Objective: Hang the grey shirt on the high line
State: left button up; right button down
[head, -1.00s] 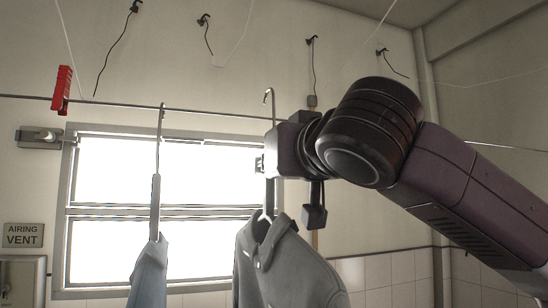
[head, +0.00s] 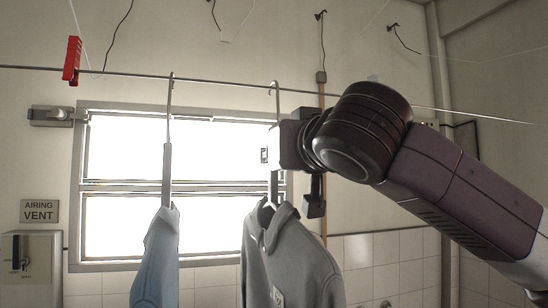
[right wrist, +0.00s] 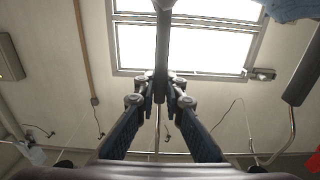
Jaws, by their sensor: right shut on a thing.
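The grey shirt (head: 290,265) hangs from a hanger (head: 274,180) in the lower middle of the head view. My right gripper (right wrist: 160,82) is shut on the hanger's stem in the right wrist view; in the head view my wrist hides most of its fingers. The hanger's hook (head: 275,86) is at the height of the high line (head: 220,79), its top just about level with it. I cannot tell whether it bears on the line or only touches or overlaps it. My left gripper is not in view.
A light-blue garment (head: 157,262) hangs from the line on its own hanger (head: 168,140), left of the grey shirt. A red peg (head: 72,60) sits on the line farther left. A bright window (head: 120,150) is behind. The line between peg and blue garment's hook is bare.

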jog(key=shift+r, duration=0.1)
jog(key=c, duration=1.9)
grip_release()
jog(key=shift+c, duration=0.2)
jog(key=shift+s, duration=0.1)
jog(key=v, duration=1.2)
